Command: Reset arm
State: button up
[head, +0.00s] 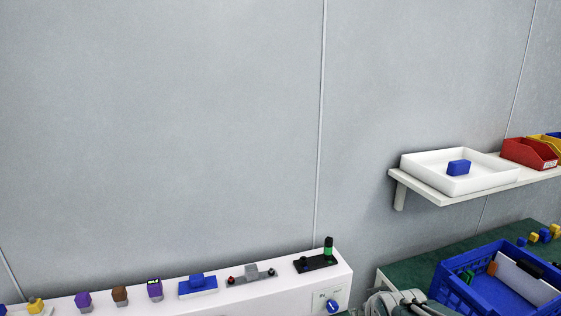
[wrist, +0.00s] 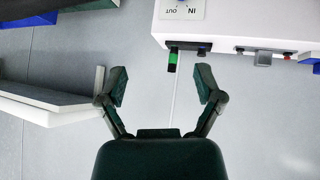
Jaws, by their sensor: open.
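My gripper (wrist: 162,88) shows in the wrist view with its two dark green fingers spread apart and nothing between them. It is open. Beyond the fingertips, the grey wall fills the gap, and a black-and-green part (wrist: 173,62) on the white console's edge lies past them. In the head view, part of my arm shows at the bottom edge, right of the console; the fingers are not clearly visible there.
A white console (head: 342,288) carries several coloured parts and a blue knob (head: 333,306). On the right, a wall shelf (head: 440,200) bears a white tray (head: 414,169) with a blue block (head: 459,167). A blue crate (head: 447,285) stands on the green table (head: 405,274).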

jog(key=s+a+r+g, duration=0.1)
jog(key=s+r, duration=0.1)
jog(key=s, duration=0.6)
jog(key=s+a+r+m+g+y, duration=0.1)
jog(key=s+a+r+g, duration=0.1)
jog(key=s, duration=0.7)
jog(key=shift+r+m, duration=0.3)
jog(key=shift+r, duration=0.45)
